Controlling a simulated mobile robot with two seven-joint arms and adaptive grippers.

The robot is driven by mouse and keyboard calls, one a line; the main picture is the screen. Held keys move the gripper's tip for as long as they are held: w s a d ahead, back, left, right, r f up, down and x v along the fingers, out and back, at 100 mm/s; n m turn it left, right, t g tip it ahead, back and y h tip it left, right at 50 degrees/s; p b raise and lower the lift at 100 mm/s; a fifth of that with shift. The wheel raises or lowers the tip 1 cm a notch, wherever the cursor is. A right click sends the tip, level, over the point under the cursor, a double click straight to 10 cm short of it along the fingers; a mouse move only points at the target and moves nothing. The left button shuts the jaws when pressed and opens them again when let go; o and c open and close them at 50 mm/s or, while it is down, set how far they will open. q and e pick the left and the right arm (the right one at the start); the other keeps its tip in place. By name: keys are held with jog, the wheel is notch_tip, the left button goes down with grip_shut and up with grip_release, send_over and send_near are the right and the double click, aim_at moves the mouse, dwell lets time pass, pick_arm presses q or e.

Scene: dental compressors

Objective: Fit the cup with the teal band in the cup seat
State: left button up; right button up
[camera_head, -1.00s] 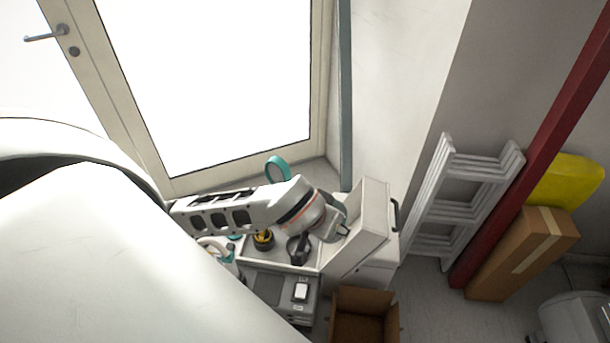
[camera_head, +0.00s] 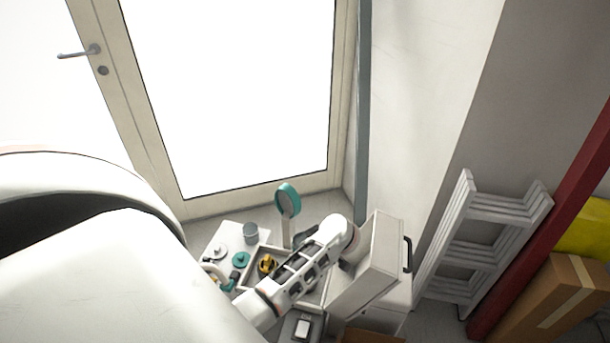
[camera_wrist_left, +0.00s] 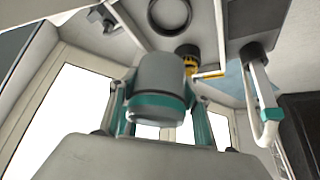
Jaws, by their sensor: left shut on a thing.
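In the left wrist view, a grey cup (camera_wrist_left: 160,72) with a teal band low on its visible side is between the fingers of my left gripper (camera_wrist_left: 160,98). The gripper is shut on it, one finger on each side. In the head view my left arm reaches across the work surface, and the arm hides the gripper and held cup. A dark ring (camera_wrist_left: 170,14) on a pale surface shows beyond the cup; I cannot tell whether it is the cup seat. My right gripper is in neither view.
A yellow and black part (camera_head: 266,264) sits in a tray left of my arm. A grey cylinder (camera_head: 250,232), a teal disc (camera_head: 240,259) and a teal-rimmed round piece on a post (camera_head: 288,200) stand near it. A white cabinet (camera_head: 370,265) stands right of the arm.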

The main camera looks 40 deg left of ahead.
pick_arm(q)
jog(key=shift+s+f+b, duration=0.1)
jog(key=shift+f+b, duration=0.8)
jog(key=shift+f, duration=0.25)
jog(key=shift+f+b, duration=0.95)
jog(key=shift+f, duration=0.1)
jog(key=shift+d, duration=0.1)
